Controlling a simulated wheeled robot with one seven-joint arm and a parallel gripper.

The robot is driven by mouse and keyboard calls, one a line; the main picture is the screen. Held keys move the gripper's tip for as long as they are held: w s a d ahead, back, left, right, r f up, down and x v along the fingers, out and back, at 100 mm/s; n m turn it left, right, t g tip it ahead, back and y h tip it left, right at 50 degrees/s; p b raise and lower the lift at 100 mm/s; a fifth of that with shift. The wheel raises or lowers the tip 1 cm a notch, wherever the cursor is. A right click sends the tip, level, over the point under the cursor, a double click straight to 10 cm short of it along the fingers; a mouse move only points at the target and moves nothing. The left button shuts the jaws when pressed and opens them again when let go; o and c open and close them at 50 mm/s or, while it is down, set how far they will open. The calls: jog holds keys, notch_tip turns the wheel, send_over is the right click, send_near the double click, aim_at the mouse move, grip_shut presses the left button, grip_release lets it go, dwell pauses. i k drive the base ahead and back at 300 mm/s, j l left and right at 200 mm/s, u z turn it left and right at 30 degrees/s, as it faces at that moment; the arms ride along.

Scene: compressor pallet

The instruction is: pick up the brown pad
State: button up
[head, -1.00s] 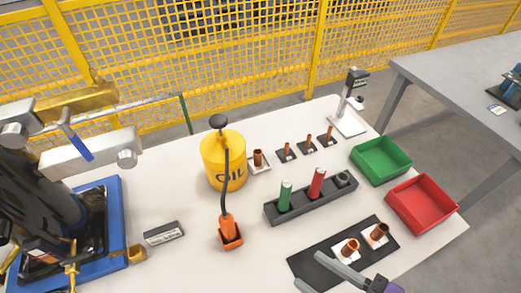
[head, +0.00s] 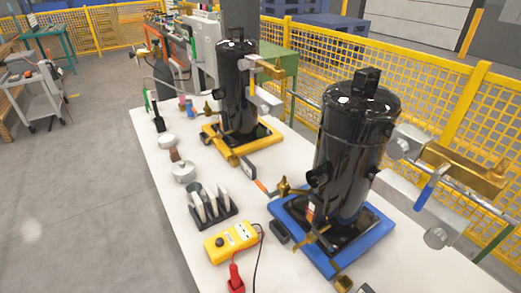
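I cannot pick out the brown pad for certain. A small brown piece (head: 174,155) sits between two round silver parts at the left edge of the white table (head: 160,216); it is too small to tell whether it is a pad. Two black compressors stand on the table: the nearer one (head: 352,150) on a blue pallet (head: 290,232), the farther one (head: 237,90) on a yellow pallet (head: 216,146). My gripper is not in view.
Silver pipe fittings (head: 405,140) jut out right of the nearer compressor. Yellow mesh fencing (head: 440,90) runs behind.

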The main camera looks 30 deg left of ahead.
aim_at(174, 155)
jog(key=u, duration=1.5)
jog(key=i+j+z, duration=0.1)
jog(key=i+j, duration=0.3)
jog(key=i+j+z, duration=0.1)
jog(key=i+j, duration=0.3)
jog(key=i+j+z, duration=0.1)
jog(key=i+j, duration=0.3)
jog(key=i+j+z, duration=0.1)
jog(key=i+j, duration=0.3)
jog(key=j, duration=0.15)
jog(key=i+j+z, duration=0.1)
jog(key=i+j, duration=0.25)
jog(key=j, duration=0.15)
jog(key=i+j+z, duration=0.1)
jog(key=i+j, duration=0.25)
jog(key=j, duration=0.2)
